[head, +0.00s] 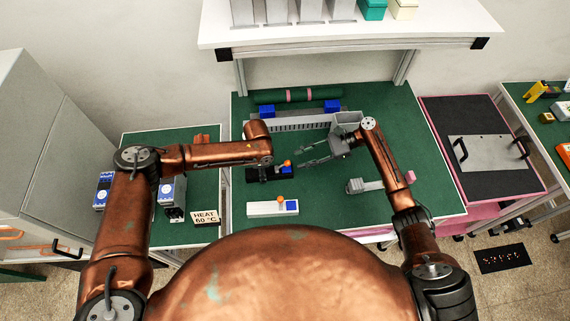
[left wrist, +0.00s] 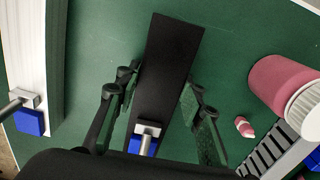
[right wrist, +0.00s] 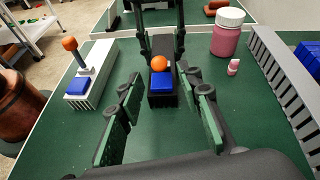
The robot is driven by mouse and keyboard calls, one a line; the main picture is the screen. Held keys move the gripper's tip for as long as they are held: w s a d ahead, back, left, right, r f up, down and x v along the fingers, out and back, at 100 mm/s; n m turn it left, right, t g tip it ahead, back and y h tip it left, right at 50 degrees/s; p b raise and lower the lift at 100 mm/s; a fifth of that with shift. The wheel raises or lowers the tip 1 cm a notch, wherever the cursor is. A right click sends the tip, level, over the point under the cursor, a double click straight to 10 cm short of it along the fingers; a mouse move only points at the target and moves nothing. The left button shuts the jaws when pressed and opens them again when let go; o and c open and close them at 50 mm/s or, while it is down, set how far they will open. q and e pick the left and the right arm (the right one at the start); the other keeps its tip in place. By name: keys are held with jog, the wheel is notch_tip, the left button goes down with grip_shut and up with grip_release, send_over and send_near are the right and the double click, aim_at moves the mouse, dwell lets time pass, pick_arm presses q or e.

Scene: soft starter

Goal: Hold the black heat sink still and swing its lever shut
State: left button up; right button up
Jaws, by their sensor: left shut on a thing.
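The black heat sink (head: 258,175) lies on the green bench top, and its long black body shows in the left wrist view (left wrist: 170,55). My left gripper (left wrist: 163,88) is shut on it, one finger on each side. Its blue end block (right wrist: 161,82) faces my right gripper. The lever's orange knob (right wrist: 159,63) stands above that block; its stalk is mostly hidden, so I cannot tell its exact angle. My right gripper (right wrist: 163,112) is open and empty, fingers apart in front of the blue end, not touching it. It shows right of the heat sink in the head view (head: 308,154).
A white heat sink (right wrist: 95,85) with an upright orange-knobbed lever lies beside the black one. A pink bottle (right wrist: 226,38) and a small pink piece (right wrist: 233,67) stand on the other side, near a long grey slotted rail (right wrist: 285,85).

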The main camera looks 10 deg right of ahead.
aim_at(285, 163)
jog(key=x, duration=0.7)
jog(key=shift+a+f, duration=0.1)
jog(key=shift+a, duration=0.2)
jog(key=shift+c, duration=0.2)
grip_shut()
